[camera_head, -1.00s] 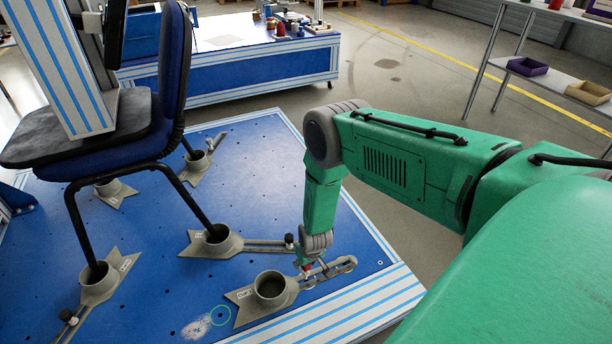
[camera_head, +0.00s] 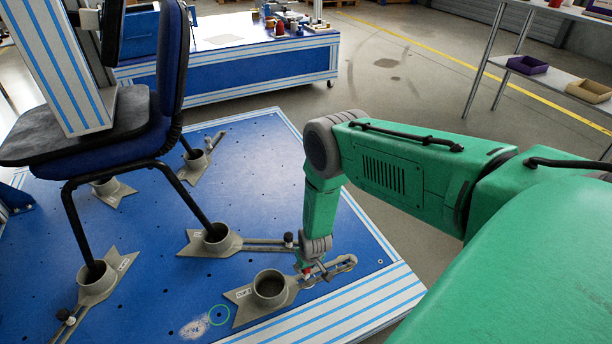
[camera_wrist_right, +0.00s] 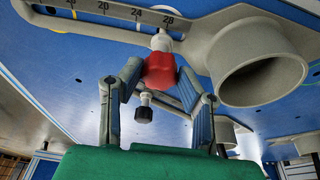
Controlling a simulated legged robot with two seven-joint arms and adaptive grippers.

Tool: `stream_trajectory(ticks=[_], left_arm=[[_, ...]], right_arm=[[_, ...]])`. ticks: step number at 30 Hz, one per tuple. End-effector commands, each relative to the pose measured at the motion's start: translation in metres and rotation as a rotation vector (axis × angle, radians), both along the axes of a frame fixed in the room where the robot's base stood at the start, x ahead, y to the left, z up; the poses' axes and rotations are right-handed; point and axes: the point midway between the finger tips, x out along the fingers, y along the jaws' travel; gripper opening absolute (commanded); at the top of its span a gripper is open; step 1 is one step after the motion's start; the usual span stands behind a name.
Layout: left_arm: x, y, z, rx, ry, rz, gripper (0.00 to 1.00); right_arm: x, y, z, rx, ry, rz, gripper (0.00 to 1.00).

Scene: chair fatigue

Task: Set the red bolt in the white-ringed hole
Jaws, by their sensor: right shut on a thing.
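The red bolt (camera_wrist_right: 160,72) is between the fingers of my right gripper (camera_wrist_right: 158,90) in the wrist view, its pale shank (camera_wrist_right: 160,40) pointing at the slotted arm of a grey foot holder (camera_wrist_right: 200,35). The shank overlaps the slot's edge near the mark 28; I cannot tell whether it has entered. In the head view the right gripper (camera_head: 308,270) is low over the same holder's slotted arm (camera_head: 335,267), with a bit of red showing. A pale arc (camera_wrist_right: 138,23) behind the slot may be the white ring; its hole is not clearly seen. The left gripper is not in view.
The holder's cup (camera_head: 270,287) is close left of my gripper. A green-ringed hole (camera_head: 219,315) lies farther left. A blue chair (camera_head: 170,70) stands in other holders. A black knob (camera_head: 289,239) is close behind my wrist.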

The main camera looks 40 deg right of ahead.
Motion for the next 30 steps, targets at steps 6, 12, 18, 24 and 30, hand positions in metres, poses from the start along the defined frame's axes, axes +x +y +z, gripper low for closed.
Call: stream_trajectory(ticks=[6, 12, 18, 24, 30], left_arm=[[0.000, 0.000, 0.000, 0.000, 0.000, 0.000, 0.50], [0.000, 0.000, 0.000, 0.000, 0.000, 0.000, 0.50], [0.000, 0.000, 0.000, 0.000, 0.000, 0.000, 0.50], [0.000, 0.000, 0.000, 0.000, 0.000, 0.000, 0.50], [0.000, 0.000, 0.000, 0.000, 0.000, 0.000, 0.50]], right_arm=[[0.001, 0.001, -0.005, 0.001, 0.000, 0.000, 0.06], [0.001, 0.001, -0.011, 0.001, 0.000, 0.000, 0.06], [0.000, 0.001, -0.016, 0.001, 0.000, 0.000, 0.06], [0.001, 0.001, -0.020, 0.001, -0.001, 0.000, 0.06], [0.001, 0.001, -0.022, 0.002, -0.002, 0.000, 0.55]])
